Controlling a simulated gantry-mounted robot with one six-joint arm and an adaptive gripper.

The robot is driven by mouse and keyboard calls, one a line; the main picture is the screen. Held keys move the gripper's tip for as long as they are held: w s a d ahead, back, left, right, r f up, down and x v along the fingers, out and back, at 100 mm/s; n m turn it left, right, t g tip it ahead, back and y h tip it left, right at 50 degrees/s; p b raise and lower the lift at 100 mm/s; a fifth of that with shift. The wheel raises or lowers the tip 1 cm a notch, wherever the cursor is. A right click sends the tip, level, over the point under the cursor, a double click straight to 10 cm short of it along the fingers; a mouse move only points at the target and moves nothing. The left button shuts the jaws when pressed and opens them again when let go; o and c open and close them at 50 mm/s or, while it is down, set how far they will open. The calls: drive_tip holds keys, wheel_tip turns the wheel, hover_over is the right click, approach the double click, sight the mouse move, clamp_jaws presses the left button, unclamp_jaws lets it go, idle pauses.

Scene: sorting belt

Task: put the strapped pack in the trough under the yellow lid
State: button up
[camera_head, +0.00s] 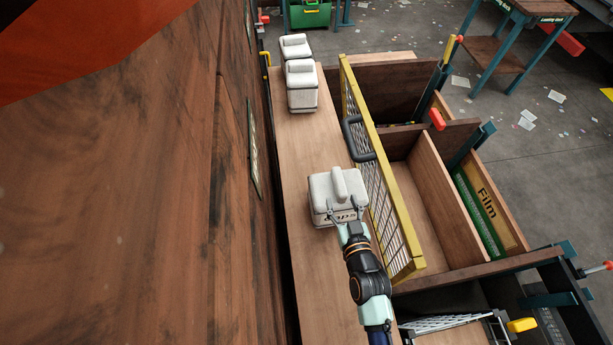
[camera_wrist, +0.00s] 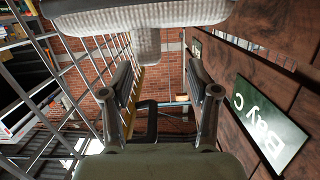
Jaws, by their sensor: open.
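A pale woven pack (camera_head: 322,190) with a raised rounded band on top and dark lettering on its near side sits on the wooden belt. It fills the top of the wrist view (camera_wrist: 100,20), with the band projecting toward the fingers. My gripper (camera_head: 345,210) is open at the pack's near side, with nothing between its fingers (camera_wrist: 163,88); whether they touch the pack I cannot tell. The yellow-framed mesh lid (camera_head: 402,240) stands raised on edge between belt and troughs, with a black handle (camera_head: 350,138). The wooden trough (camera_head: 415,205) beside it looks empty where visible.
Two similar pale packs (camera_head: 302,95) (camera_head: 295,46) sit farther back on the belt (camera_head: 305,150). A tall wooden wall (camera_head: 235,200) borders the belt's left. A trough labelled Film (camera_head: 485,205) is at the right. The belt between the packs is clear.

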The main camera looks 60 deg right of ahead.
sight(340, 181)
drive_tip(key=shift+d+f, duration=0.2)
drive_tip(key=shift+d, duration=0.1)
drive_tip(key=shift+s+d, duration=0.2)
drive_tip(key=x, duration=0.2)
drive_tip(key=p+x, duration=0.1)
drive_tip(key=x, duration=0.4)
drive_tip(key=shift+s+d+r, duration=0.1)
drive_tip(key=shift+d+r, duration=0.05)
drive_tip(key=shift+r, duration=0.2)
drive_tip(key=shift+d+f, duration=0.15)
clamp_jaws()
